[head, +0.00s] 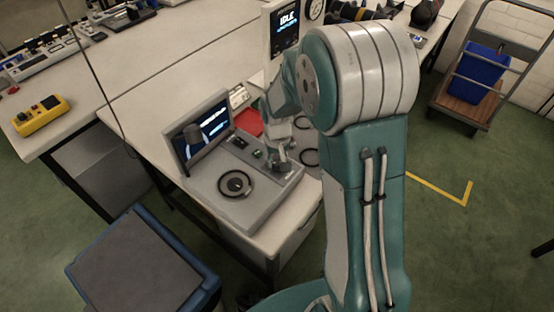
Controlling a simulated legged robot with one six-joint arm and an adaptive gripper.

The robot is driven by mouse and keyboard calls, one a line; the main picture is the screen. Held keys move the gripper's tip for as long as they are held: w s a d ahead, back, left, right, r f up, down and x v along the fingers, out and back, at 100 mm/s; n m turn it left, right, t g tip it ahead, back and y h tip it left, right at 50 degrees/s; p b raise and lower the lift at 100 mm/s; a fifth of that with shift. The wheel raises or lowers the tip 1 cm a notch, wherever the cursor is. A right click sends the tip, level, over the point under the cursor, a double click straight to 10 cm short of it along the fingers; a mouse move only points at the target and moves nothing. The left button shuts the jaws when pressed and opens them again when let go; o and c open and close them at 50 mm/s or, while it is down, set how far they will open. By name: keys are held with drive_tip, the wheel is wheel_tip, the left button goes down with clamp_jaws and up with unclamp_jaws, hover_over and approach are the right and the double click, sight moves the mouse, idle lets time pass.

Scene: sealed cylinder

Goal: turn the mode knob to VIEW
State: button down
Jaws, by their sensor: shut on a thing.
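The grey console (212,192) stands on the white bench, with an upright screen (203,130) at its back showing a dark shape and blue lines too small to read. A round black-ringed dial (235,184) sits on its front left. A control strip (240,146) with small buttons and a green light runs along its right side. My gripper (281,163) points down onto this strip near its right end, shut on what looks like the mode knob. The knob and its markings are hidden by my gripper.
A red item (247,121) lies behind the console. Black rings (309,157) lie on the bench to its right. A display (285,28) reading IDLE stands behind. A blue-edged stool (140,262) is at the front left. A yellow device (41,116) sits on the left bench.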

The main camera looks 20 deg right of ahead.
sight(276, 161)
drive_tip(key=n, duration=0.4)
drive_tip(key=shift+s+f+n, duration=0.15)
drive_tip(key=shift+s+n, duration=0.1)
drive_tip(key=shift+n, duration=0.15)
idle(0.4)
drive_tip(key=shift+c, duration=1.7)
unclamp_jaws()
drive_tip(key=shift+w, duration=0.1)
drive_tip(key=shift+r, duration=0.55)
wheel_tip(276, 161, up, 11)
